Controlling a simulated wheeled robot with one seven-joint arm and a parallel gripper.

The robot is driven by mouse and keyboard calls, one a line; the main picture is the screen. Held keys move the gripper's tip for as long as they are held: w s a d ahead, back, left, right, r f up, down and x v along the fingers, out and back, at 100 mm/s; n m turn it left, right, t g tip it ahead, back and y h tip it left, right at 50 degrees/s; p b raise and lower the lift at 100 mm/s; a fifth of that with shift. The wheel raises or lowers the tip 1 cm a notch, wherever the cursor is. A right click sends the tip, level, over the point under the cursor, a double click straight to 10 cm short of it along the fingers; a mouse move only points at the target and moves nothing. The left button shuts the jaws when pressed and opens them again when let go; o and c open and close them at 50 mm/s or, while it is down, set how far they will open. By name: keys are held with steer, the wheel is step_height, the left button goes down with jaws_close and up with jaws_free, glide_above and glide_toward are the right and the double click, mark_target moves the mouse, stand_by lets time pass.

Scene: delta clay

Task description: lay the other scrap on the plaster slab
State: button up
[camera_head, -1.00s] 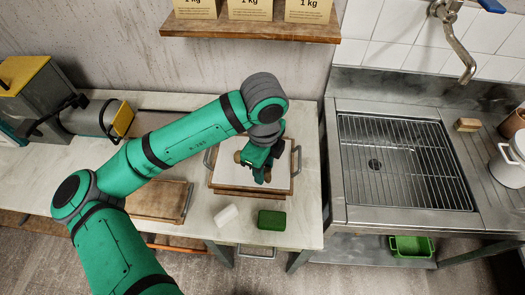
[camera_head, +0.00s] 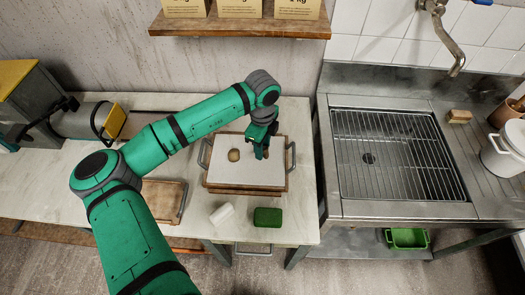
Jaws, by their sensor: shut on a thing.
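The plaster slab (camera_head: 235,174) is a pale rectangle on a wooden board with a metal handle at each side, on the worktop. One brown clay scrap (camera_head: 234,155) lies on the slab's left half. My gripper (camera_head: 260,155) is over the slab's right half, pointing down. It is shut on the other scrap (camera_head: 266,153), of which only a small brown bit shows beside the fingers. The fingers hide the rest, and I cannot tell whether it touches the slab.
A white block (camera_head: 221,213) and a green block (camera_head: 268,217) lie in front of the slab. A wooden board (camera_head: 162,199) is to its left. A sink with a grid (camera_head: 395,155) stands to the right. A shelf with bags (camera_head: 240,27) hangs above.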

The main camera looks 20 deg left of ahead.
steer(key=shift+s+f, duration=0.1)
steer(key=shift+f, duration=1.2)
steer(key=shift+f, duration=0.2)
steer(key=o, duration=1.2)
step_height(320, 180, up, 12)
steer(key=shift+r, duration=0.2)
